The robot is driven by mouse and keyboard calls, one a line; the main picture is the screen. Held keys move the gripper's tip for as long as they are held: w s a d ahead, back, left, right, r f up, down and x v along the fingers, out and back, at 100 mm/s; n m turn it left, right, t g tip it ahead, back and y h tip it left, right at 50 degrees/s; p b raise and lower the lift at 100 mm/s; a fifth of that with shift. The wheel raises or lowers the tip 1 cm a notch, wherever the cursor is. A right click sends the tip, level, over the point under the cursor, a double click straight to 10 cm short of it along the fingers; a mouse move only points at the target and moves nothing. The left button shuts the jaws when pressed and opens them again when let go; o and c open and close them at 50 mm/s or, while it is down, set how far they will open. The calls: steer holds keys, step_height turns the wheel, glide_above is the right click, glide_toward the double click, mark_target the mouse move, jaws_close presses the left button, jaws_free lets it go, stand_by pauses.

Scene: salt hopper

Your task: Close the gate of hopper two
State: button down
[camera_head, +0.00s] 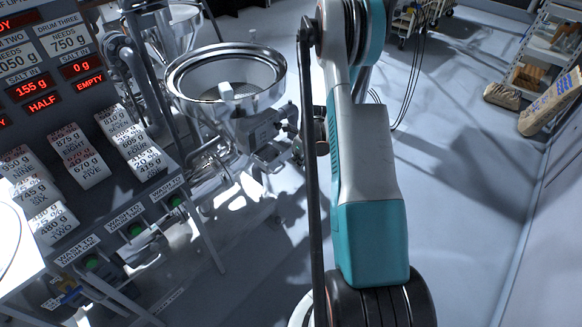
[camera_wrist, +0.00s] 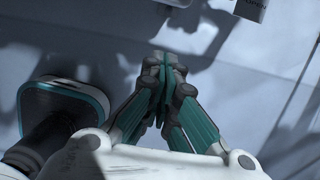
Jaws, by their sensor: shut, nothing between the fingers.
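A shiny metal hopper (camera_head: 228,75) with a wide round rim stands left of my arm in the head view. Metal fittings (camera_head: 262,135) sit under its bowl. I cannot read a number on this hopper or tell how its gate stands. A second hopper (camera_head: 172,30) shows partly behind it. In the wrist view my gripper (camera_wrist: 166,66) is shut and empty, with its teal fingers together above the pale floor. A grey part with small lettering (camera_wrist: 251,8) is cut off at the top edge, apart from the fingers. My gripper is not clear in the head view.
A dark panel (camera_head: 60,110) with red readouts and weight cards stands at the left. Green buttons (camera_head: 135,229) sit along its lower edge. A shelf rack (camera_head: 545,45) and sacks (camera_head: 552,103) are at the right. The floor (camera_head: 465,180) right of my arm is clear.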

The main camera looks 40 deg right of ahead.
mark_target(278, 159)
steer(key=w+f+b, duration=0.5)
steer(key=w+f, duration=0.1)
steer(key=f, duration=0.4)
steer(key=shift+a, duration=0.3)
steer(key=shift+w+f, duration=0.1)
steer(key=shift+w, duration=0.1)
steer(key=w, duration=0.8)
steer(key=shift+w+a, duration=0.15)
steer(key=shift+a, duration=0.15)
